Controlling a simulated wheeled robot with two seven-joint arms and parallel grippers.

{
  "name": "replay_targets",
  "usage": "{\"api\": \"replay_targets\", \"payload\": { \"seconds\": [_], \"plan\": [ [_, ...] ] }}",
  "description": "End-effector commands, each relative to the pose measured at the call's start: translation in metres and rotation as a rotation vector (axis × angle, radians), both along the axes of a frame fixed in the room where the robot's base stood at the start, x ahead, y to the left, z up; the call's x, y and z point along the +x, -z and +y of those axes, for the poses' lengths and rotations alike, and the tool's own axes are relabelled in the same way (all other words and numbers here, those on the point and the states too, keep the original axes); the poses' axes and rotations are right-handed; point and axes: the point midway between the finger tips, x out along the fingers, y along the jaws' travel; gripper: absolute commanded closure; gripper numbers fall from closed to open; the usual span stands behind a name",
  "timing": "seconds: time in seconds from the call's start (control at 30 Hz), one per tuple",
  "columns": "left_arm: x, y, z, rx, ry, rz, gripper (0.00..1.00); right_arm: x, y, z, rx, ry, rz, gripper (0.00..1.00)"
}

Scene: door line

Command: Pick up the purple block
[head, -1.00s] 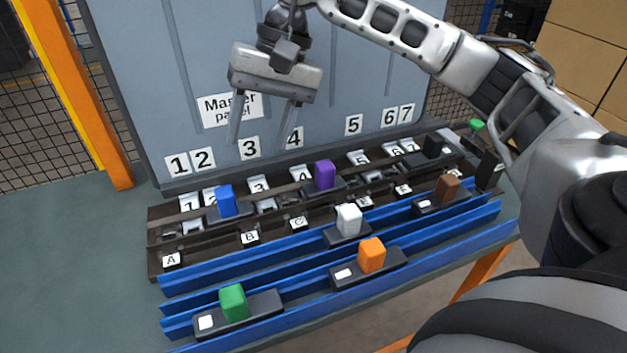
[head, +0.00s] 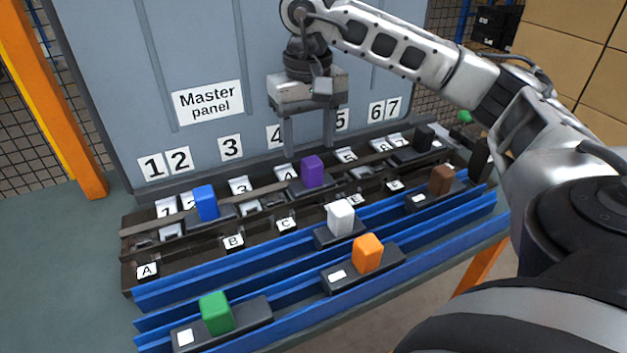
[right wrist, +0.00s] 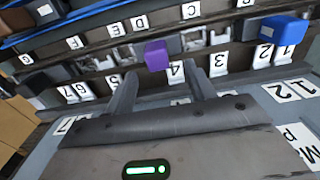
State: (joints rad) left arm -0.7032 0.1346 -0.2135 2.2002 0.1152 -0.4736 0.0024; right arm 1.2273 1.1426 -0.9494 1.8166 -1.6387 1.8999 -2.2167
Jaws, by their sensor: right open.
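The purple block (head: 312,171) stands upright on a dark base in the back row of the panel, by the label 4. It also shows in the right wrist view (right wrist: 156,54), beyond the fingertips and about midway between them. My right gripper (head: 310,148) is open and empty. It points down just above and behind the purple block, in front of the grey panel. Its two fingers also show in the right wrist view (right wrist: 160,82), apart from the block. My left gripper is not in view.
A blue block (head: 205,203) stands left in the same row, and a black block (head: 424,138) right. White (head: 340,218), brown (head: 441,180), orange (head: 368,253) and green (head: 216,313) blocks stand on blue rails nearer me. The upright Master panel (head: 225,60) rises close behind.

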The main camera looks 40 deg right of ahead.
Motion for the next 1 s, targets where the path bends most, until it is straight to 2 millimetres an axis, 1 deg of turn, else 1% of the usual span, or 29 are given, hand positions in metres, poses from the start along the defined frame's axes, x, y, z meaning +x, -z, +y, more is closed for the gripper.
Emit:
{"api": "replay_targets", "payload": {
  "seconds": [0.2,0.3,0.4,0.63,0.67,0.7,0.77,0.8,0.83,1.0],
  "plan": [
    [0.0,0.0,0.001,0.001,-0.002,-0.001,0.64,-0.006,0.031,-0.003,-0.001,0.001,0.006,0.45],
    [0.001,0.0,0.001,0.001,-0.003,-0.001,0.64,-0.006,0.044,-0.003,-0.001,0.001,0.004,0.45],
    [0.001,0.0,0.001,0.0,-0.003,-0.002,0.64,-0.005,0.05,-0.003,0.0,0.001,0.003,0.45],
    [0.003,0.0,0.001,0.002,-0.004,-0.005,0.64,-0.005,0.051,-0.002,0.001,0.0,0.002,0.45],
    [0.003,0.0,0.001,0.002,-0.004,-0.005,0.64,-0.005,0.051,-0.002,0.001,0.0,0.002,0.54],
    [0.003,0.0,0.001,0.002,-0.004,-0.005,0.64,-0.005,0.051,-0.002,0.001,0.0,0.002,0.65],
    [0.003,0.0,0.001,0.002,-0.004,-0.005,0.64,-0.005,0.051,-0.002,0.001,0.0,0.002,0.82],
    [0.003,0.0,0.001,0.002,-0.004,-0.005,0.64,-0.005,0.051,-0.002,0.001,0.0,0.002,0.93],
    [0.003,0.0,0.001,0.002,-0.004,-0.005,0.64,-0.005,0.051,-0.002,0.001,0.0,0.002,1.0],
    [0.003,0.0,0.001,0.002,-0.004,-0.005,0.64,-0.005,0.05,-0.002,0.001,0.001,0.0,1.0]
  ]
}}
